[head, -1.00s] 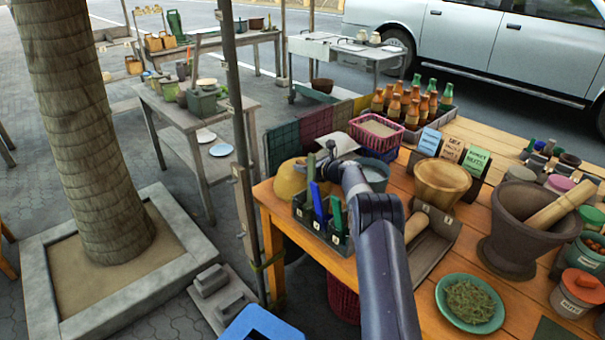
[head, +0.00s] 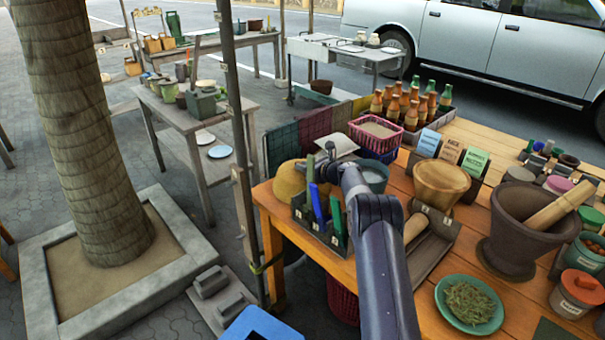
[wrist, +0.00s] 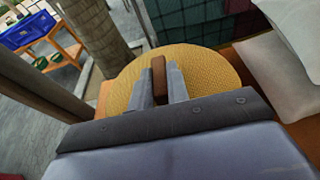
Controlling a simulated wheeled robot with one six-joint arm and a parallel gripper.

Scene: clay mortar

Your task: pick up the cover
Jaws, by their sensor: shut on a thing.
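The cover is a yellow woven dome (head: 287,181) at the far left corner of the wooden table in the head view. In the wrist view, the cover (wrist: 214,70) fills the middle, with a brown handle (wrist: 159,66) on top. My gripper (wrist: 160,86) has its two grey fingers closed on either side of this handle. In the head view my gripper (head: 326,160) is partly hidden behind my arm at the cover's right side. I cannot tell whether the cover's rim touches the table.
A dark caddy (head: 322,232) with blue and green items stands close in front of the cover. A white pouch (head: 340,145), a pink basket (head: 375,130) and a grey bucket (head: 376,176) crowd its right and back. A metal post (head: 240,150) stands to the left.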

